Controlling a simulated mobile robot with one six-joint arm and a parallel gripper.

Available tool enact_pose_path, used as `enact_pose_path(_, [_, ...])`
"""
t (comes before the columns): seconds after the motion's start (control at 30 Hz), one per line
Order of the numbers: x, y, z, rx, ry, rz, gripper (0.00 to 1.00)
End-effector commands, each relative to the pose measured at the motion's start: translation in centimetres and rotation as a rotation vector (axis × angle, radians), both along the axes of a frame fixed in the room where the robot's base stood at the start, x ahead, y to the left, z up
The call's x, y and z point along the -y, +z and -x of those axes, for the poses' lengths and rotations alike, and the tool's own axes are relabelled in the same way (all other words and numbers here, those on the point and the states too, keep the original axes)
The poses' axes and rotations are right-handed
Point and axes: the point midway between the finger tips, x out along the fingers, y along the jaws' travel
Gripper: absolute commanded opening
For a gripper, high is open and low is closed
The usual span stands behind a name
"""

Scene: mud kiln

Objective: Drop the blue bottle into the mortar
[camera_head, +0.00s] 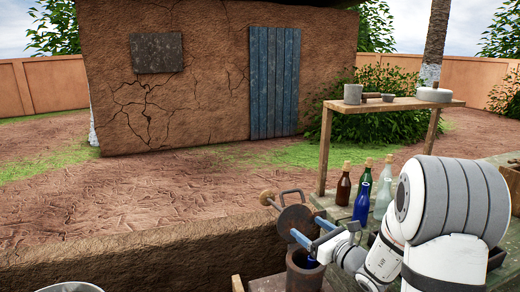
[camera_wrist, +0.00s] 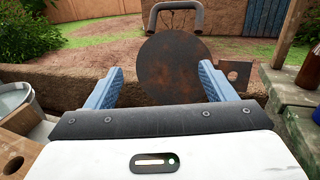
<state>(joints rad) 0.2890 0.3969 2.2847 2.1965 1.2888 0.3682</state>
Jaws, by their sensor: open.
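A blue bottle (camera_head: 361,205) stands upright on the green-grey bench, among other bottles. A brown cylindrical vessel that looks like the mortar (camera_head: 301,279) stands at the bottom of the head view, partly hidden by my arm. A small blue patch shows at its mouth; I cannot tell what it is. My gripper (camera_head: 305,226) is open, its two blue fingers apart above and beside the mortar, left of the blue bottle. In the wrist view my gripper (camera_wrist: 159,82) shows nothing held between the fingers.
A rusty round plate (camera_wrist: 175,69) with a grey handle (camera_wrist: 176,8) stands just beyond the fingers. Brown (camera_head: 343,187), green (camera_head: 366,177) and clear (camera_head: 383,198) bottles crowd the blue one. A raised wooden shelf (camera_head: 395,104) stands behind. A metal bucket (camera_wrist: 13,100) is at left.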

Motion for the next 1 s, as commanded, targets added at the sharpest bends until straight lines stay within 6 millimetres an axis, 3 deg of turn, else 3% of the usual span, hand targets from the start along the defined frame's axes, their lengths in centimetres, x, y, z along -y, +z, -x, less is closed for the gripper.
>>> enact_pose_path(0.33, [0.4,0.0,0.5,0.0,-0.001,0.0,0.79])
enact_pose_path(0.7, [3.7,0.0,5.4,0.0,-0.002,0.0,0.79])
enact_pose_path(1.0, [4.3,-0.1,6.5,-0.001,0.002,0.0,0.79])
